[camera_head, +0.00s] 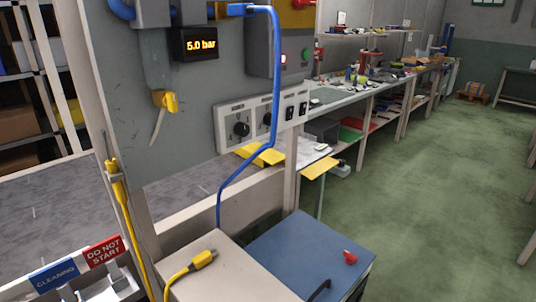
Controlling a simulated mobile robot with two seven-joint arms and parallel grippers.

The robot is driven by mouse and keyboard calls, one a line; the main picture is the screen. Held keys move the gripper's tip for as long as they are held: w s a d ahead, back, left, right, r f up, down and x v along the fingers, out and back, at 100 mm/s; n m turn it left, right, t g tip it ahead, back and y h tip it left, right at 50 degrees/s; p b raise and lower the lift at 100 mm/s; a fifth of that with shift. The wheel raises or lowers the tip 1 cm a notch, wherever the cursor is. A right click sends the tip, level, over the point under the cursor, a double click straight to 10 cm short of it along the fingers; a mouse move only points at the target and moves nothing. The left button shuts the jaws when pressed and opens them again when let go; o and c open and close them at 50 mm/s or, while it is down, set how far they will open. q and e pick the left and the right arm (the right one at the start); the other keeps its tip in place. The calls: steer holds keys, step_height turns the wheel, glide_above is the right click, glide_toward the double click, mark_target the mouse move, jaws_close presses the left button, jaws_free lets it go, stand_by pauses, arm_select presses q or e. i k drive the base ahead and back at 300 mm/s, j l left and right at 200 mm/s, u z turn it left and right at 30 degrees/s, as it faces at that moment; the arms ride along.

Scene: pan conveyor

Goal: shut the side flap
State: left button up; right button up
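A flat yellow panel (320,168) juts out to the right of the grey post, at the side of the machine. It looks like the side flap, standing out roughly level, but I cannot tell for sure. Its hinge side is partly hidden by the post. Another yellow piece (262,154) lies to its left, behind the blue hose. Neither of my grippers is in view, and nothing is seen touching the panel.
A blue-topped cabinet (310,250) with a red knob (350,257) stands below the panel. A blue hose (276,90) hangs in front of the switch panel (240,126). A yellow plug (203,259) lies on a beige box. Green floor (430,200) is clear at right.

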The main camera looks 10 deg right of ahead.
mark_target(313, 172)
steer(key=z, duration=0.45)
steer(key=k+l, duration=0.1)
steer(key=l, duration=0.35)
steer(key=l+u, duration=0.15)
steer(key=l, duration=0.35)
steer(key=k+l+u, duration=0.1)
steer(key=l, duration=0.4)
steer(key=l+u, duration=0.15)
steer(key=l, duration=0.35)
steer(key=l+u, duration=0.15)
steer(key=l, duration=0.6)
steer(key=i+l+u, duration=0.1)
steer(key=l, duration=0.25)
steer(key=i+l+u, duration=0.15)
steer(key=l, duration=0.25)
steer(key=i+l+u, duration=0.1)
steer(key=i+l, duration=0.15)
steer(key=i+l+u, duration=0.1)
steer(key=i+l, duration=0.15)
steer(key=i, duration=0.25)
